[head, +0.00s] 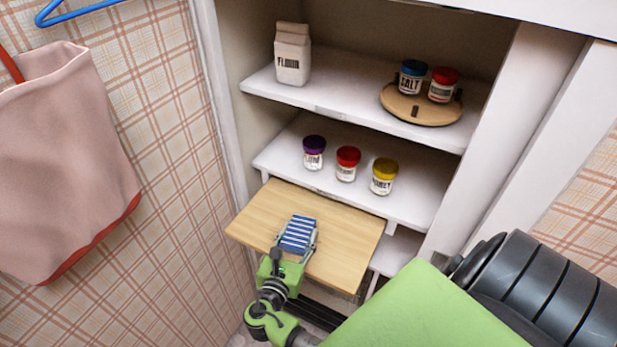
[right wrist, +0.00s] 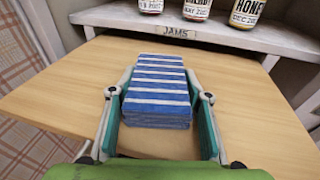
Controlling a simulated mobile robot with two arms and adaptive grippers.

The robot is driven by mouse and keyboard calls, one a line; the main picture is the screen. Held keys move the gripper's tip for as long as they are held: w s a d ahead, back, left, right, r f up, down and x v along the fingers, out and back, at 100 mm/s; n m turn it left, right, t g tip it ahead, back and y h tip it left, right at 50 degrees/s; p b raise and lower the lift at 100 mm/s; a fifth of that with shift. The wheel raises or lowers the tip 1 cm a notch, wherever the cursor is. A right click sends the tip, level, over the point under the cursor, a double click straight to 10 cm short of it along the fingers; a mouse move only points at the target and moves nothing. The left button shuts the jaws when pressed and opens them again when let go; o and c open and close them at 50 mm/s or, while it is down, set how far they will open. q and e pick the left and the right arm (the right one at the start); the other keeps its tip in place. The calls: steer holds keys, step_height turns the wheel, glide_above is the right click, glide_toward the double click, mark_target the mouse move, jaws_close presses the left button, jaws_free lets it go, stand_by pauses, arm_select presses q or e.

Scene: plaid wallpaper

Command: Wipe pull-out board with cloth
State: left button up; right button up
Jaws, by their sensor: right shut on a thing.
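The wooden pull-out board (head: 260,205) sticks out below the jar shelf; it fills much of the right wrist view (right wrist: 262,118). The cloth (head: 298,233) is a folded, blue and white striped stack. My right gripper (head: 298,240) is shut on the cloth, with one finger along each side; the cloth also shows between the fingers in the right wrist view (right wrist: 158,90). The cloth is at the board's surface, near its middle; whether it touches the board is hard to tell. My left gripper is not in view.
Several jars, among them a yellow-lidded one (head: 383,176), stand on the shelf just above the board. A flour bag (head: 292,54) and a round wooden turntable (head: 420,108) with two jars are on the upper shelf. A pink apron (head: 62,165) hangs at left.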

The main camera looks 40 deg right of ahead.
mark_target(288, 231)
steer(key=shift+w+a, duration=0.2)
steer(key=shift+w+a+b, duration=0.15)
steer(key=shift+w+b, duration=0.2)
steer(key=shift+w, duration=0.2)
steer(key=shift+w+a, duration=0.1)
steer(key=shift+w, duration=0.25)
steer(key=shift+w+a, duration=0.2)
steer(key=shift+w, duration=0.15)
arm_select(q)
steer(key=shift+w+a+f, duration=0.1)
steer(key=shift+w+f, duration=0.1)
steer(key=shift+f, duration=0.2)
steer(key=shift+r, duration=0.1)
arm_select(e)
steer(key=shift+s+d+f, duration=0.1)
